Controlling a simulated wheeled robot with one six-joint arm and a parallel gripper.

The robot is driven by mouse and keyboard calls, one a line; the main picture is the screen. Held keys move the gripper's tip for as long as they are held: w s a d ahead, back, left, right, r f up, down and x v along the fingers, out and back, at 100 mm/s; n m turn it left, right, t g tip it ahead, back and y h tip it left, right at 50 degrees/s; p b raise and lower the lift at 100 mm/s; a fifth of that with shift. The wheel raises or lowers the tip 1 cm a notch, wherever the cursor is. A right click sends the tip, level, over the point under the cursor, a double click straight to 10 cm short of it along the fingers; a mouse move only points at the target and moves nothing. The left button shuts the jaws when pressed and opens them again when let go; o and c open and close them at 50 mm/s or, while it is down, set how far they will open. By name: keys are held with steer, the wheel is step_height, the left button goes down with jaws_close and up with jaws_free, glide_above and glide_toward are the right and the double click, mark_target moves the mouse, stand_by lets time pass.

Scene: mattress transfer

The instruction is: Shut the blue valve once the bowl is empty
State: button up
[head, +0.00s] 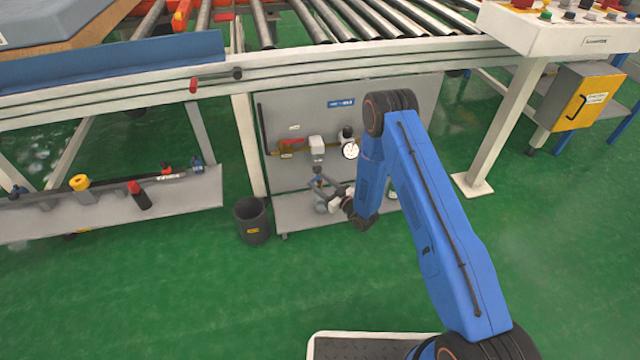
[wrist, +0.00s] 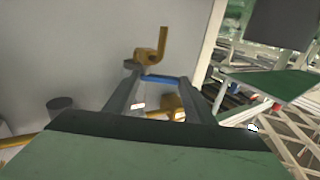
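A blue lever (wrist: 166,79) shows in the wrist view just below a brass elbow (wrist: 151,52); I take it for the blue valve. My gripper (wrist: 160,74) has its two dark fingers spread, one at each side of the lever. I cannot tell whether they touch it. In the head view my gripper (head: 322,181) is low in front of the grey panel (head: 392,112), under a pale filter unit (head: 317,148). A clear shape near it (head: 321,205) may be the bowl. My gripper partly hides this area, and its contents cannot be read.
On the panel are a red-handled valve (head: 291,142) on a brass pipe and a round gauge (head: 350,151). A dark bucket (head: 253,222) stands at the panel's left. The roller conveyor (head: 330,45) runs above. Green floor is free in front.

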steer(key=shift+s+a, duration=0.1)
steer(key=shift+w+a+m+t+h, duration=0.1)
steer(key=shift+a+m+t+h, duration=0.15)
steer(key=shift+m+t+h, duration=0.8)
steer(key=shift+w+a+m+t+h, duration=0.1)
steer(key=shift+a+m+t+h, duration=0.25)
steer(key=shift+m+h, duration=0.8)
steer(key=shift+a+m+t+h, duration=0.15)
steer(key=shift+m+t+h, duration=0.55)
steer(key=shift+h, duration=1.2)
steer(key=o, duration=1)
steer(key=shift+o, duration=0.2)
steer(key=v, duration=1.7)
steer(key=shift+s+f, duration=0.2)
steer(key=shift+f, duration=0.1)
